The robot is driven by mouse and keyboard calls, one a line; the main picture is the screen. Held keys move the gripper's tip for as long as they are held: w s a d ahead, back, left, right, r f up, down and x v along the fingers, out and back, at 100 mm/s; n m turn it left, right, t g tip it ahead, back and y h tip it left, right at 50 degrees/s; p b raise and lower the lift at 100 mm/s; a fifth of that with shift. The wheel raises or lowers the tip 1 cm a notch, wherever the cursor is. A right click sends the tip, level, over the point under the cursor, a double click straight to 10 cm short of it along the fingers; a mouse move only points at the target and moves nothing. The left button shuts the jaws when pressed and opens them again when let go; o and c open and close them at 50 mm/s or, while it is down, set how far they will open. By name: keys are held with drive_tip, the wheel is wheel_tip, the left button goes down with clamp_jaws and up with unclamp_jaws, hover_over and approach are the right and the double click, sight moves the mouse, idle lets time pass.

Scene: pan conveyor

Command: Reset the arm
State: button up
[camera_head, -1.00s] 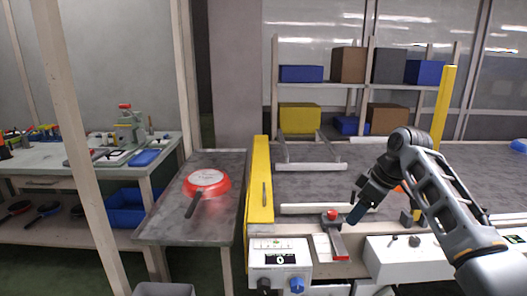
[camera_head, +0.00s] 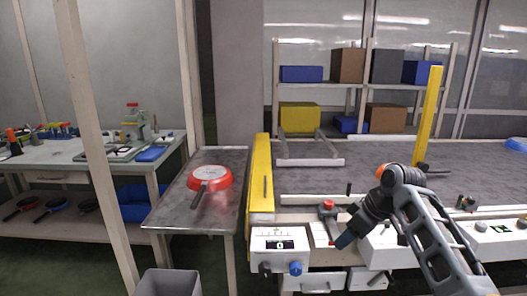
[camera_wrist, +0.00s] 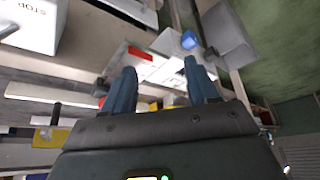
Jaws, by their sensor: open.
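My arm reaches in from the lower right in the head view. My gripper (camera_head: 343,240) is low over the front edge of the conveyor bench, beside a small device with a red knob (camera_head: 327,205). In the wrist view my gripper (camera_wrist: 158,82) shows two blue fingers spread apart with nothing between them. A red pan (camera_head: 210,178) with a dark handle lies upside down on the grey side table (camera_head: 170,218), well to the left of my gripper.
A yellow post (camera_head: 430,115) stands behind my arm, and a yellow barrier (camera_head: 261,185) stands at the conveyor's left end. A control box with a blue knob (camera_head: 295,268) is left of my gripper. A grey bin (camera_head: 168,284) stands on the floor.

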drive_tip(key=s+a+f+m+t, duration=0.15)
drive_tip(key=s+a+f, duration=0.3)
drive_tip(key=f, duration=0.45)
drive_tip(key=s+a+f+m+t, duration=0.25)
drive_tip(key=s+f, duration=0.25)
drive_tip(key=s, duration=0.6)
drive_tip(key=s+a+f+m+t, duration=0.1)
drive_tip(key=s+f+m+t, duration=0.15)
drive_tip(key=s+f, duration=0.6)
drive_tip(key=s+d+r+m+t+h, duration=0.15)
drive_tip(key=s+r, duration=0.25)
drive_tip(key=s, duration=0.7)
drive_tip(key=s+d+r+m+h, duration=0.15)
drive_tip(key=s+r, duration=0.25)
drive_tip(key=s, duration=0.6)
drive_tip(key=s+d+r+t, duration=0.1)
drive_tip(key=s+d+r, duration=0.1)
drive_tip(key=s+r, duration=0.4)
drive_tip(key=s+d+r+t, duration=0.2)
drive_tip(key=s+r, duration=0.5)
drive_tip(key=r, duration=0.4)
drive_tip(key=shift+d+h, duration=0.35)
drive_tip(key=shift+h, duration=0.05)
drive_tip(key=shift+r, duration=0.15)
